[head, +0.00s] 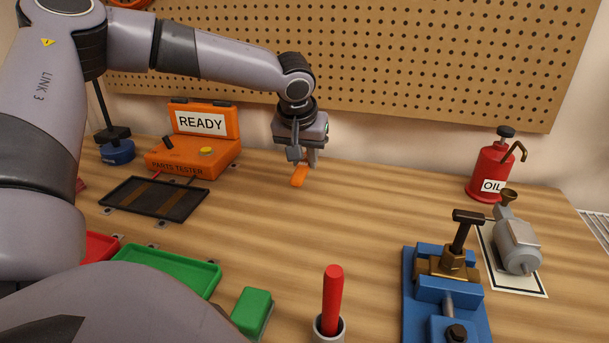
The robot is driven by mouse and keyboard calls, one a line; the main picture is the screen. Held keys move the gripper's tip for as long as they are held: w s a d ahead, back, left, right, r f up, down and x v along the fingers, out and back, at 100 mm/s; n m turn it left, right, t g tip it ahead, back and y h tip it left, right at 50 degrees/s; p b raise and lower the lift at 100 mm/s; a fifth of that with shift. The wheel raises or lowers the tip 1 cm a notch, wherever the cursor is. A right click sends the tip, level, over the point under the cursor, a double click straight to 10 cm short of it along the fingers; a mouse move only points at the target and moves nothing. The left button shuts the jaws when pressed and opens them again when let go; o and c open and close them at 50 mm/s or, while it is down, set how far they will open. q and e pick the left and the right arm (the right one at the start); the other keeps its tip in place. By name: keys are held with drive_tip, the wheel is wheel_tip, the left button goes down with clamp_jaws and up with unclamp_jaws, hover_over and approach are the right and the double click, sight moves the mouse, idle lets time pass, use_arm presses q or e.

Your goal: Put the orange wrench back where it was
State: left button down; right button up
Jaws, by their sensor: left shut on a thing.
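The orange wrench (299,177) shows as a short orange piece below my left gripper (305,155). My left gripper is shut on it, near the back of the table, to the right of the orange parts tester. The wrench hangs tilted under the fingers; most of its length is hidden by the gripper or seen end-on. It appears to be above the wooden table, though I cannot tell how high. My right gripper is not in view.
The parts tester (190,160) reads READY, with a black tray (154,199) before it. Green trays (165,268), a red handle (332,298), a blue vise (440,290), a grey motor (518,247) and a red oil can (490,172) stand around. The table's middle is clear; a pegboard (400,60) rises behind.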

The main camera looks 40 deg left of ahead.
sight(294, 183)
use_arm(q)
wheel_tip(294, 183, up, 3)
drive_tip(key=shift+f, duration=0.15)
drive_tip(key=shift+s+d+r, duration=0.15)
drive_tip(key=shift+s+r, duration=0.05)
drive_tip(key=shift+s, duration=0.1)
drive_tip(key=s+d, duration=0.1)
drive_tip(key=s, duration=0.1)
drive_tip(key=s+d+f+p, duration=0.1)
drive_tip(key=s, duration=0.1)
drive_tip(key=s+d, duration=0.1)
drive_tip(key=s, duration=0.2)
drive_tip(key=shift+d+f+p, duration=0.25)
drive_tip(key=shift+d+p, duration=0.15)
drive_tip(key=f+b, duration=0.4)
drive_tip(key=f, duration=0.1)
drive_tip(key=shift+s+d+f+b, duration=0.25)
drive_tip(key=shift+s+d+b, duration=0.05)
drive_tip(key=shift+s+b, duration=0.1)
drive_tip(key=shift+f+b, duration=0.7)
drive_tip(key=shift+f, duration=0.15)
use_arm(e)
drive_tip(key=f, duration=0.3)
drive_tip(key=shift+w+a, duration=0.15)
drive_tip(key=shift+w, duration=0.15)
use_arm(q)
drive_tip(key=shift+f, duration=0.1)
